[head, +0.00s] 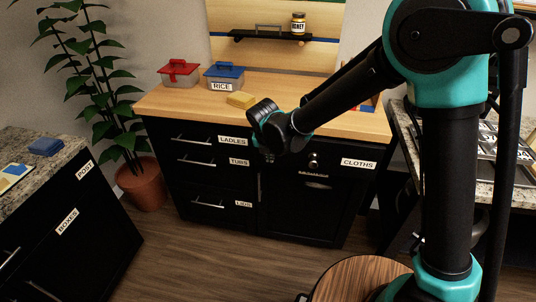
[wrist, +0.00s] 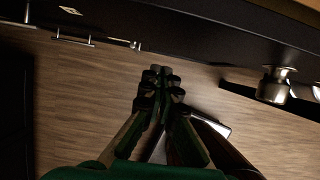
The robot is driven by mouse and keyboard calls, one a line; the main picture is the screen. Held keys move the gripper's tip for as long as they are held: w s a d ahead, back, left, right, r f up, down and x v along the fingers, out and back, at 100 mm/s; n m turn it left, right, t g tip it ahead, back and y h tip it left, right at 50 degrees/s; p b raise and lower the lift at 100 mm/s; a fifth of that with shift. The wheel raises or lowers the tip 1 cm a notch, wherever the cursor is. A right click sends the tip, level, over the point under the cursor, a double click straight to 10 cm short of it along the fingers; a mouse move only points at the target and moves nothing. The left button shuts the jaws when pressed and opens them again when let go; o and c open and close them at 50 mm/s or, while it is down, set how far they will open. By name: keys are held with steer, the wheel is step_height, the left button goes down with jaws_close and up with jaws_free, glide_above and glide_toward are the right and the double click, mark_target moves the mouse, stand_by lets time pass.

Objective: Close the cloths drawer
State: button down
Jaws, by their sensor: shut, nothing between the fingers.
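The cloths drawer (head: 335,161) is a black front in the right part of the counter unit, with a white CLOTHS label (head: 358,163) and a round metal knob (head: 313,160). I cannot tell whether it stands slightly out from the cabinet. My gripper (head: 267,154) is in front of the unit, left of the knob, and partly hides the drawer's left end. In the wrist view my gripper (wrist: 160,72) is shut and empty, with its fingers over the floor. A metal knob (wrist: 275,86) shows there at right, apart from the fingers.
LADLES, TUBS and LIDS drawers (head: 205,163) sit at left of the unit. The wooden countertop (head: 180,101) holds a red-lidded box (head: 179,74), a RICE box (head: 224,77) and a yellow block (head: 240,100). A round wooden top (head: 350,278) stands in front.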

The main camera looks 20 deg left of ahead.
steer(key=shift+w+a, duration=0.15)
steer(key=shift+w, duration=0.55)
steer(key=shift+w+a, duration=0.15)
steer(key=shift+w, duration=0.55)
steer(key=shift+w+a+r, duration=0.1)
steer(key=shift+w+a, duration=0.1)
steer(key=shift+w, duration=0.55)
steer(key=shift+w+a+f, duration=0.1)
steer(key=shift+w+a, duration=0.05)
steer(key=shift+w, duration=0.65)
steer(key=shift+w+a+r, duration=0.1)
steer(key=shift+w+a, duration=0.1)
steer(key=shift+w, duration=0.55)
steer(key=s+d+r, duration=0.2)
steer(key=s+r, duration=0.6)
steer(key=r, duration=0.1)
